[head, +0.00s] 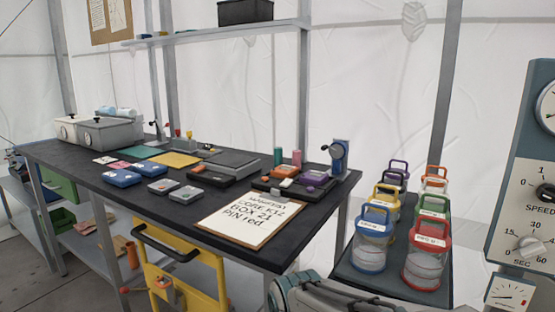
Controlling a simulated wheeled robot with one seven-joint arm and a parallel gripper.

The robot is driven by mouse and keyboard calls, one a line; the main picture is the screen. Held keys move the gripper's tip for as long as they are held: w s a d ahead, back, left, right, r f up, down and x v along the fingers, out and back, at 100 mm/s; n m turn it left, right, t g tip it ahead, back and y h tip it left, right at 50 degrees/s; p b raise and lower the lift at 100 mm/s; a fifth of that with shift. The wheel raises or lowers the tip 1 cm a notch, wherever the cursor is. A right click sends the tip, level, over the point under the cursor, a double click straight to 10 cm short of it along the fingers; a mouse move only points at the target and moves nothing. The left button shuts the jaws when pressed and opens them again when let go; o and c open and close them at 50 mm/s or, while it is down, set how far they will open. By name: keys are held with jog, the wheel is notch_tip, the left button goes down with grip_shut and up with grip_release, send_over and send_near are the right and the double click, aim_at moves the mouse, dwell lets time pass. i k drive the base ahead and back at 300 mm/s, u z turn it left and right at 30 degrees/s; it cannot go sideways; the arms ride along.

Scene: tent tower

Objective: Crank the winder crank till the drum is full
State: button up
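A small blue-grey winder (340,157) stands upright at the far right end of the dark workbench. It has a round part on its face, and a small dark knob, which looks like the crank's handle (326,147), sticks out to its left. The winder is too small here to tell how full its drum is. A grey, rounded piece, probably part of my arm, shows at the bottom edge, well in front of the winder. My gripper's fingers do not show.
The workbench (75,168) carries colored boxes, a clipboard (248,218) with writing and grey bins (108,133). Right of it, a dark stand (398,278) holds several lidded jars. A panel with dials (525,185) rises at the right edge. A yellow frame (205,275) stands below the bench's front.

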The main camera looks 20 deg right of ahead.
aim_at(336, 151)
jog(key=u, duration=1.65)
jog(key=k, duration=0.55)
jog(key=z, duration=1.3)
jog(key=i, duration=0.5)
